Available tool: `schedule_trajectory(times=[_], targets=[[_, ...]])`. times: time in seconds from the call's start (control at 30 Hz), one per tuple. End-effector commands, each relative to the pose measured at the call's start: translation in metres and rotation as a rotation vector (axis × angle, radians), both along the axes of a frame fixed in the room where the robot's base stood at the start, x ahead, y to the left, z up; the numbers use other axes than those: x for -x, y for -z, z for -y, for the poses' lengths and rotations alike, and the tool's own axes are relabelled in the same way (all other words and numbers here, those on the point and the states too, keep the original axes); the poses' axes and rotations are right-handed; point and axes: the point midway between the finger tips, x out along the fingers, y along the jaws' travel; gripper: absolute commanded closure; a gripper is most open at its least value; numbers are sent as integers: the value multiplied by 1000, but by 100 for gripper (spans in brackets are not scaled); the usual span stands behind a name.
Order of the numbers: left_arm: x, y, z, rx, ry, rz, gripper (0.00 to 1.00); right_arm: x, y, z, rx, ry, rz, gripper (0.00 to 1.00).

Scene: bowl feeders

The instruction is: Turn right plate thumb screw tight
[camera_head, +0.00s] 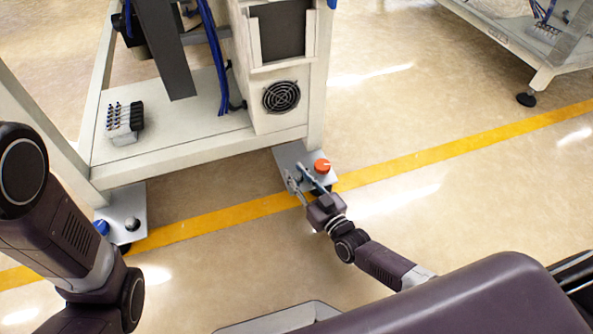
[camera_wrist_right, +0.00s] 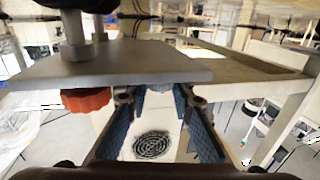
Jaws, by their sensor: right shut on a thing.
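The right plate (camera_head: 291,154) is a grey metal foot plate at the frame's near right corner. It also shows upside down in the right wrist view (camera_wrist_right: 110,65). A red-orange knob (camera_head: 322,166) stands on it, to the right of my fingers; the wrist view shows this knob (camera_wrist_right: 87,99) outside my jaws. My right gripper (camera_head: 300,176) is low at the plate and shut on the small grey thumb screw (camera_wrist_right: 168,87), which is mostly hidden between the fingertips. How tight the screw sits cannot be seen. My left arm enters from the left; its gripper is out of view.
The white machine frame (camera_head: 190,153) with a fan grille (camera_head: 281,96) rises behind my right gripper.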

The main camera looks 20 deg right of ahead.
Motion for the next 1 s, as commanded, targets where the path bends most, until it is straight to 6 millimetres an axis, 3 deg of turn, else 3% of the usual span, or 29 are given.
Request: schedule_trajectory(times=[0.17, 0.2, 0.27, 0.67, 1.0], targets=[[0, 1, 0, 0, 0, -1, 60, -1, -1, 0, 0, -1, 3, 100], [0, 1, 0, 0, 0, -1, 60, -1, -1, 0, 0, -1, 3, 76], [0, 1, 0, 0, 0, -1, 60, -1, -1, 0, 0, -1, 3, 70], [-2, 1, -1, 2, 0, -7, 60, 9, 1, 2, -1, -2, 0, 70], [-1, 1, 0, 1, 0, -2, 60, 73, 2, 19, 1, -2, -2, 70]])
